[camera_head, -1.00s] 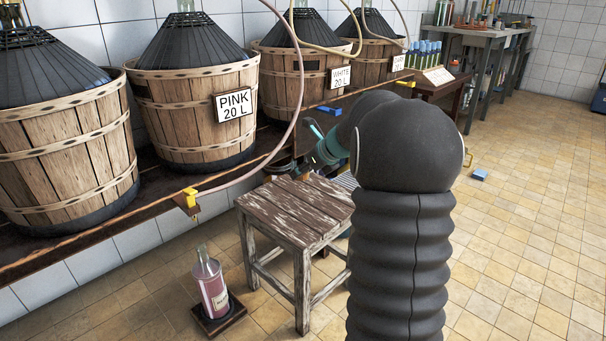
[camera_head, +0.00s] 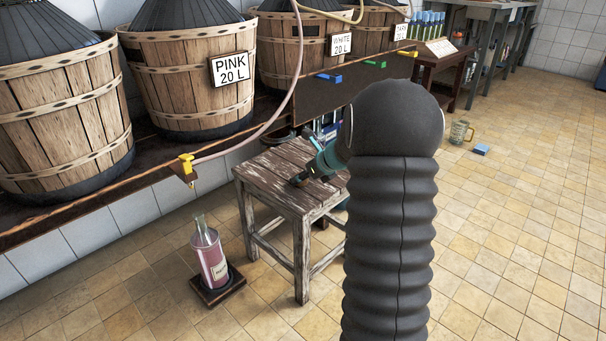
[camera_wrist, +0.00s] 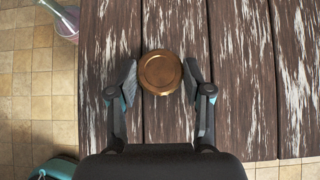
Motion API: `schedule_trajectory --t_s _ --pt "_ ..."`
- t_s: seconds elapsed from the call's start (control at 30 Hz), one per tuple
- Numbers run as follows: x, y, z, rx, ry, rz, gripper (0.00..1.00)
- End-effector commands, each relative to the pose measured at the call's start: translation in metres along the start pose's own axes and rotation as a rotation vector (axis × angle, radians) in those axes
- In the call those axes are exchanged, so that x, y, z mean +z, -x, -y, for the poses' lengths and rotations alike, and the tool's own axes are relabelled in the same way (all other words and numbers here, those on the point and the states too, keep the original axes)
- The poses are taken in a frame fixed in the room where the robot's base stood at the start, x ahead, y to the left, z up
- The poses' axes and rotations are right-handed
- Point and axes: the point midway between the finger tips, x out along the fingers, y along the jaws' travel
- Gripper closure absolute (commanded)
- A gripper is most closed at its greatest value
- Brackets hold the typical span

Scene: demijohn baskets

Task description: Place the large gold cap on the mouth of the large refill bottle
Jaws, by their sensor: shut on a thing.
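My gripper (camera_wrist: 160,77) is shut on the round gold cap (camera_wrist: 160,72), one finger on each side of its rim. The cap is over the worn wooden stool top (camera_wrist: 105,30); I cannot tell whether it still touches the boards. In the head view my gripper (camera_head: 303,178) is low at the stool top (camera_head: 272,168), and the cap is not discernible there. The large refill bottle (camera_head: 214,262) stands upright on the floor left of the stool, holding pink liquid, its clear neck bare. Part of it shows in the wrist view's top left corner (camera_wrist: 66,22).
The bottle stands on a small dark base (camera_head: 219,292). A basket shelf edge (camera_head: 100,205) with a yellow tap (camera_head: 184,166) and a pink hose (camera_head: 270,120) runs behind. A glass mug (camera_head: 460,132) and a blue block (camera_head: 481,149) are on the right floor. The front floor is clear.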

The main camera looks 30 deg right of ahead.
Motion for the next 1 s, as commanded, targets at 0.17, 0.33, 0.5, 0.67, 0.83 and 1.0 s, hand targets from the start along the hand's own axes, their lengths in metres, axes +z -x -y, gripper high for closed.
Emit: schedule_trajectory --t_s 0.17,0.33,0.5,0.67,0.83,1.0 --pt "-0.001 -0.001 0.0 0.001 0.0 0.0 0.78" --pt "-0.003 -0.003 0.0 0.001 0.0 0.0 0.35" --pt "-0.003 -0.003 0.0 0.001 0.0 0.0 0.25" --pt "-0.003 -0.003 0.0 0.001 0.0 0.0 0.25" --pt "-0.002 0.0 0.0 0.0 0.001 0.001 0.25" --pt "-0.002 0.031 0.0 -0.002 0.0 0.001 0.25"
